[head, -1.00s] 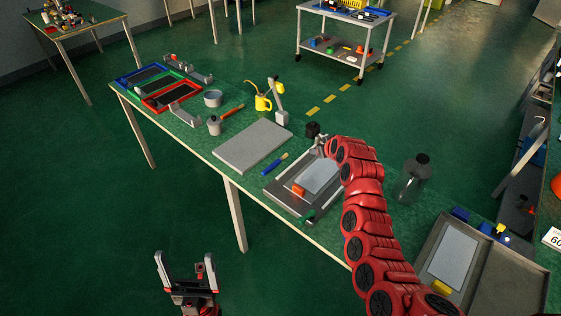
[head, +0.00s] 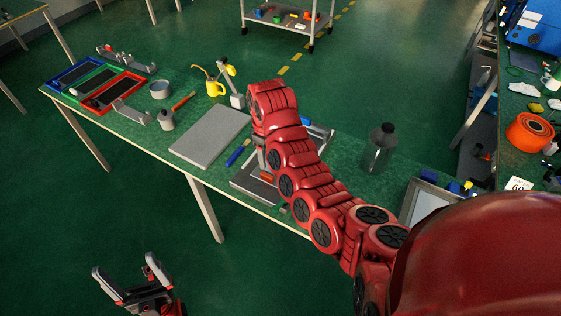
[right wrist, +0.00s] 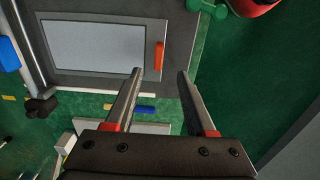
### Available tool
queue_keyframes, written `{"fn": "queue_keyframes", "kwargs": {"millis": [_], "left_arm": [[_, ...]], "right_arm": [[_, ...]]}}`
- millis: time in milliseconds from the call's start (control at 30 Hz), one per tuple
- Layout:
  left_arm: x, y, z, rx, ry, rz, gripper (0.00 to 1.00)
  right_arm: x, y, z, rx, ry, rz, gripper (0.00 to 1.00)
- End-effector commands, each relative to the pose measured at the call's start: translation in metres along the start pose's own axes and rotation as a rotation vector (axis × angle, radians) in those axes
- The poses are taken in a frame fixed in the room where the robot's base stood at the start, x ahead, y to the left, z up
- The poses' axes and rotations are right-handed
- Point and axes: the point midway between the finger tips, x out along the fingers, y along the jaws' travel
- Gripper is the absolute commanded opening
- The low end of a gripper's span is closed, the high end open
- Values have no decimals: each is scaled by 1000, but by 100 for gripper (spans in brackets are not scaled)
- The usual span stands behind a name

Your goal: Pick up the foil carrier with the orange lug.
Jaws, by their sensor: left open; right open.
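The foil carrier is a pale grey sheet (right wrist: 95,48) in a darker frame, with an upright orange lug (right wrist: 158,56) at its right side in the right wrist view. In the head view my right arm hides most of it, and only a bit of the orange lug (head: 267,178) shows. My right gripper (right wrist: 160,72) is open and empty. Its fingertips appear on either side of the lug's lower end; the height gap is unclear. My left gripper (head: 124,265) is open and empty, below and in front of the bench.
A grey plate (head: 210,136), a blue-handled tool (head: 238,153) and a yellow oil can (head: 215,88) lie left of my right arm. A dark bottle (head: 379,148) stands right of it. Coloured trays (head: 119,92) sit at the bench's far left. A grey tray (head: 419,205) is partly hidden.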

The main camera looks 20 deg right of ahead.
Motion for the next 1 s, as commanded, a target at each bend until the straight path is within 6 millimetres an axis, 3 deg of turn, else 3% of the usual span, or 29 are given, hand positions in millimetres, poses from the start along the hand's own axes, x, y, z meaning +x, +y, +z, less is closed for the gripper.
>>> {"fn": "queue_keyframes", "kwargs": {"millis": [200, 567, 1000], "left_arm": [[15, -1, -3, 0, 0, 0, 92], [24, -1, -4, 0, 0, 0, 92], [30, -2, -5, 0, 0, 0, 92]], "right_arm": [[36, 0, 1, 1, -5, -4, 55], [54, 0, -3, -2, -2, -1, 55], [95, 1, -7, -2, -2, -2, 55]]}}
